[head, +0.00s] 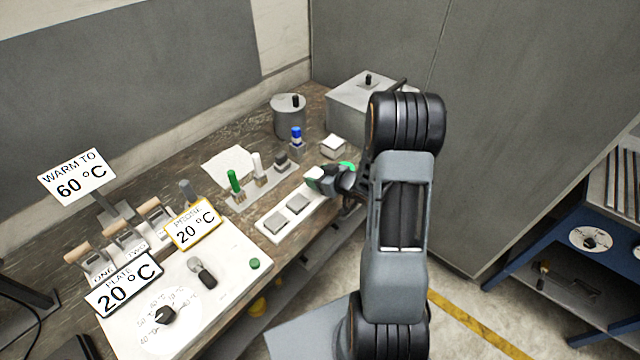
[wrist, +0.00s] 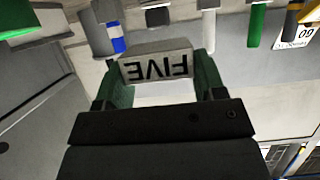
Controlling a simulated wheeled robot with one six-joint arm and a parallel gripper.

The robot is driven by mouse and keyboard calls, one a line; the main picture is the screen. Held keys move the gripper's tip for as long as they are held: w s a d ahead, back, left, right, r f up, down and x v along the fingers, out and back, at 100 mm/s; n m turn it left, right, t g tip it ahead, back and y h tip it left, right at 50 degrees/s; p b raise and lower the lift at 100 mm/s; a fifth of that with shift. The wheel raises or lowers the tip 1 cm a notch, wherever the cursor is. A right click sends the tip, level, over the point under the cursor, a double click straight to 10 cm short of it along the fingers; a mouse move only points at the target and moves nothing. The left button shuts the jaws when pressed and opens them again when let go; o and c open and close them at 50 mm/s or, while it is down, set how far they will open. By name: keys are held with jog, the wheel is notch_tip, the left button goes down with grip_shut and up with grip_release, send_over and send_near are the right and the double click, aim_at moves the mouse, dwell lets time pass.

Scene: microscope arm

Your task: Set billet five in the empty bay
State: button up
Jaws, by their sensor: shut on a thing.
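My gripper (head: 331,175) is shut on billet five, a pale block (wrist: 157,66) between the two green fingers in the wrist view. Its face reads FIVE, upside down in that view. In the head view my gripper is at the far end of a white strip tray (head: 264,231). Two grey square plates (head: 275,222) (head: 298,204) show along the tray. My gripper and arm hide the tray's far end, so I cannot tell whether the billet touches it.
Behind the tray stand a green-capped tube (head: 234,181), a white tube (head: 258,166) and a blue-capped vial (head: 296,137). A small white-topped block (head: 333,146) is close behind my gripper. A grey canister (head: 289,118) and a large box (head: 350,95) stand farther back.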

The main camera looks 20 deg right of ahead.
jog(key=f+b, duration=0.1)
jog(key=w+d+f+b, duration=0.1)
jog(key=f, duration=0.1)
jog(key=f+b, duration=0.1)
jog(key=shift+w+d+f+b, duration=0.15)
jog(key=shift+w+f+b, duration=0.15)
jog(key=shift+f+b, duration=0.1)
jog(key=shift+s+f, duration=0.1)
jog(key=shift+s, duration=0.05)
jog(key=shift+f+b, duration=0.5)
jog(key=shift+s, duration=0.1)
